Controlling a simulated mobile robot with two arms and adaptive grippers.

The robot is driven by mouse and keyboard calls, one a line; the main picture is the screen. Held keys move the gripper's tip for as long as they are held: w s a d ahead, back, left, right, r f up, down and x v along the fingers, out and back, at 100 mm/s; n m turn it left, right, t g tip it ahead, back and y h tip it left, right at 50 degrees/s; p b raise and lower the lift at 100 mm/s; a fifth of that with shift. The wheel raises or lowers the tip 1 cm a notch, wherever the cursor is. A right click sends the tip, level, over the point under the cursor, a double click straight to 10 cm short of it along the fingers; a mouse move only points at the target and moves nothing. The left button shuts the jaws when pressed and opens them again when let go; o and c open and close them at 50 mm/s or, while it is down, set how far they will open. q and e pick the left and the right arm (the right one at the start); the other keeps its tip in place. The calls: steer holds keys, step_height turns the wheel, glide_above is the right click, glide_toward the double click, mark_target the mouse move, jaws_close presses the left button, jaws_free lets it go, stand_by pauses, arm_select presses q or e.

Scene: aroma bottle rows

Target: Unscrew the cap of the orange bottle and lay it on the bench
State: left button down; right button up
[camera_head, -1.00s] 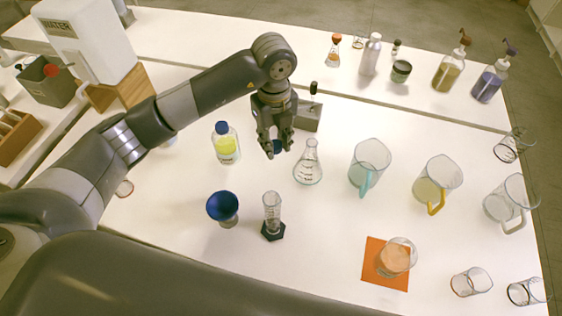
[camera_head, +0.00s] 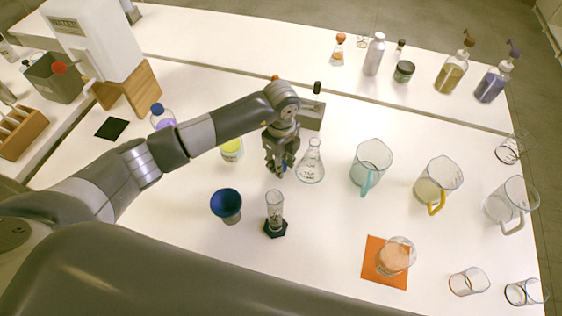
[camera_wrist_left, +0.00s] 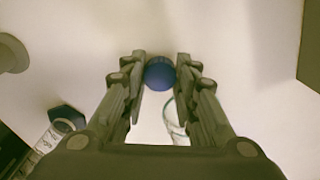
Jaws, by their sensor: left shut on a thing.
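My left gripper (camera_head: 280,167) is over the bench (camera_head: 330,225), just left of the conical flask (camera_head: 311,165). It is shut on a blue cap (camera_head: 290,160). In the left wrist view the blue cap (camera_wrist_left: 160,73) sits between the fingertips of my left gripper (camera_wrist_left: 160,70), with no bottle visible under it. I cannot tell whether the cap touches the bench. I cannot make out the orange bottle; my arm hides part of the bench. A small orange tip (camera_head: 275,78) shows behind my arm. My right gripper is not in view.
A yellow bottle (camera_head: 232,150) and purple bottle (camera_head: 162,118) stand partly behind my arm. A blue bowl-shaped vessel (camera_head: 226,204) and measuring cylinder (camera_head: 275,208) stand in front. Jugs (camera_head: 371,165) stand to the right. Bare bench lies between the cylinder and the orange mat (camera_head: 371,262).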

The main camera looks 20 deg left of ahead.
arm_select(q)
steer(key=shift+f, duration=0.35)
steer(key=shift+f, duration=0.1)
steer(key=shift+f, duration=0.15)
steer(key=c, duration=1.3)
jaws_free()
